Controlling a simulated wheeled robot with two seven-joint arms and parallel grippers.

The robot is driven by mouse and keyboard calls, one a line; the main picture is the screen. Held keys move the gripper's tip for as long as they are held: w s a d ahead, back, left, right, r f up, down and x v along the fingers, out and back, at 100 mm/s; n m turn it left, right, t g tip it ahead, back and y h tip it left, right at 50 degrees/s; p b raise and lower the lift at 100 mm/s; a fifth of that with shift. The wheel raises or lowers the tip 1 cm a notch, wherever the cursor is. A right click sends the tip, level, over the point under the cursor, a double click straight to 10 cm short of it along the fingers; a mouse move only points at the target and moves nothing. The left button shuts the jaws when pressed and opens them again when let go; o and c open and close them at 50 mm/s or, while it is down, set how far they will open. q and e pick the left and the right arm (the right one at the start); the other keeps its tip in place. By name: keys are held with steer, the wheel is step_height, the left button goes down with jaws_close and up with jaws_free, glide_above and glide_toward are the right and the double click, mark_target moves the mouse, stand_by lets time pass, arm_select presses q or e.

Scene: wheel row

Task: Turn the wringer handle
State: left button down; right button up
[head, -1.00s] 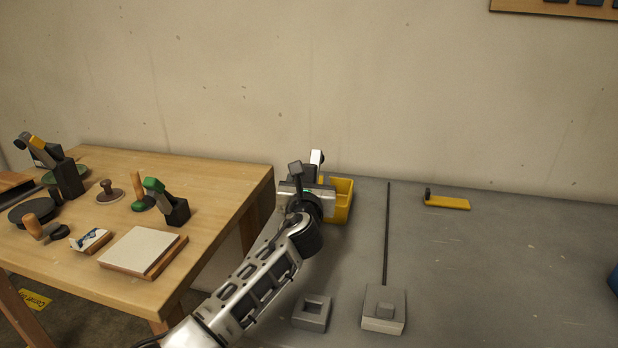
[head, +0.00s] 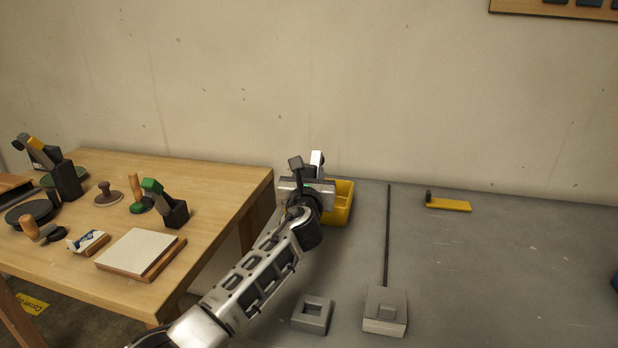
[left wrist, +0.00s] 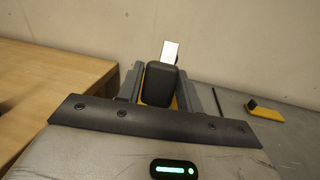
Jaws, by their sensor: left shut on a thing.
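The yellow wringer bucket (head: 343,204) stands at the left back of the grey surface, partly hidden by my left gripper. My left gripper (head: 308,184) is at its near left side. In the left wrist view, the gripper (left wrist: 161,92) is shut on a dark, rounded grip (left wrist: 159,84), which appears to be the wringer handle. A white upright piece (left wrist: 170,51) shows just behind the grip; it also shows above the gripper in the head view (head: 317,158). The handle's lower end and pivot are hidden. My right gripper is not in view.
A wooden table (head: 215,188) with several tools stands at the left. On the grey surface (head: 500,270) are a thin dark rod (head: 388,235), a yellow-handled piece (head: 448,205), a square frame (head: 312,315) and a grey block (head: 385,312). The right side is mostly clear.

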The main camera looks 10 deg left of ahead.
mark_target(305, 173)
arm_select(q)
steer(key=shift+s+f+t+b, duration=0.3)
steer(key=shift+f+b, duration=0.15)
steer(key=shift+b, duration=0.45)
steer(key=shift+s+t+b, duration=0.25)
steer(key=shift+t+b, duration=0.15)
steer(key=shift+b, duration=0.5)
steer(key=s+t+b, duration=0.1)
steer(key=b, duration=0.2)
steer(key=t+b, duration=0.1)
steer(key=b, duration=0.1)
steer(key=shift+s+r+n+y+b, duration=0.3)
steer(key=shift+s+r+n+b, duration=0.05)
steer(key=shift+s+n+b, duration=0.05)
steer(key=shift+s+r, duration=0.15)
steer(key=shift+r, duration=0.15)
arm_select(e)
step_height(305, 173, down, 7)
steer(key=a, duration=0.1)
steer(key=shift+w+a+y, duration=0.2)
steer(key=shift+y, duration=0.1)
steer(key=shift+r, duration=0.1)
arm_select(q)
steer(key=c, duration=0.9)
jaws_free()
steer(key=shift+c, duration=0.2)
